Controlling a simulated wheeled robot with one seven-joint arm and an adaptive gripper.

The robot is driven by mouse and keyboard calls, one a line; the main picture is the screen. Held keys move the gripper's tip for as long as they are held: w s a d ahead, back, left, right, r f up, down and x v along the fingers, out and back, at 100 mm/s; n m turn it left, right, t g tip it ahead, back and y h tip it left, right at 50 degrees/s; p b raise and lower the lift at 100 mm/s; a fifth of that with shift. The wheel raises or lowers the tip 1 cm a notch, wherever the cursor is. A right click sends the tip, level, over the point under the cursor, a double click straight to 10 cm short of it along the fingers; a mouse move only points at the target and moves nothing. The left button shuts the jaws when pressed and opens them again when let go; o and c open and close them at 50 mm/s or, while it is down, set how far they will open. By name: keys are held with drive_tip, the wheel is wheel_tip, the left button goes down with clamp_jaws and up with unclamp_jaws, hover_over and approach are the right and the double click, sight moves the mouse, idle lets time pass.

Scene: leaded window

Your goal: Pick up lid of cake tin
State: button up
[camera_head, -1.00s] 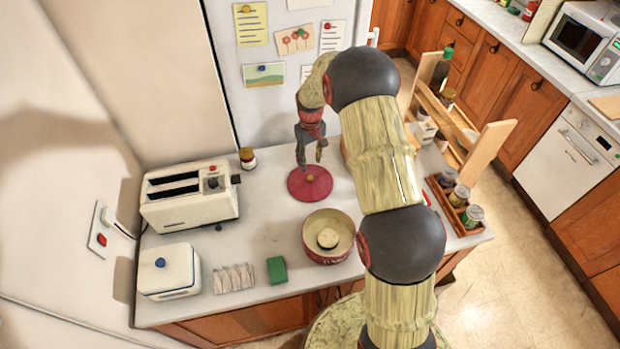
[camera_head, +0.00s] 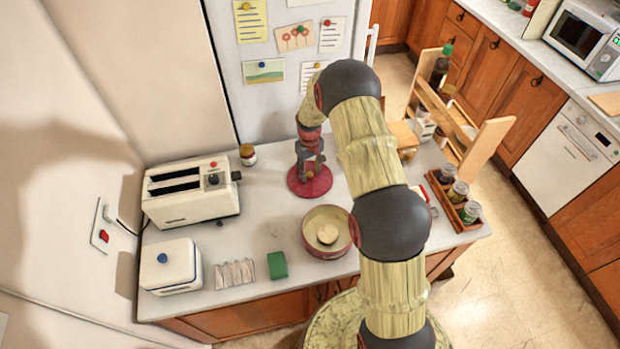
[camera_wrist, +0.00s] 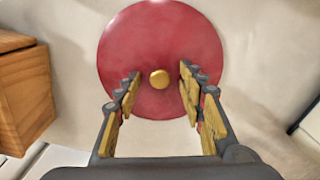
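The lid of the cake tin (camera_head: 318,187) is a flat red disc with a gold knob, lying on the counter behind the tin. It also shows in the wrist view (camera_wrist: 160,45), its gold knob (camera_wrist: 160,79) centred between my fingers. My gripper (camera_head: 310,170) is over the lid, pointing down; in the wrist view my gripper (camera_wrist: 158,75) is open, a finger on each side of the knob with gaps between. I cannot tell its exact height above the lid. The cake tin (camera_head: 347,246) stands open in front of the lid, with a pale round thing inside.
A toaster (camera_head: 190,195), a white box with a blue knob (camera_head: 168,266), a toast rack (camera_head: 234,274) and a green block (camera_head: 277,265) stand left. A small jar (camera_head: 247,154) is behind. A wooden box (camera_wrist: 22,95) stands near the lid. A jar rack (camera_head: 455,205) is at right.

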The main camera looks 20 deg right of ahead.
drive_tip(key=shift+c, duration=0.9)
drive_tip(key=c, duration=0.7)
clamp_jaws()
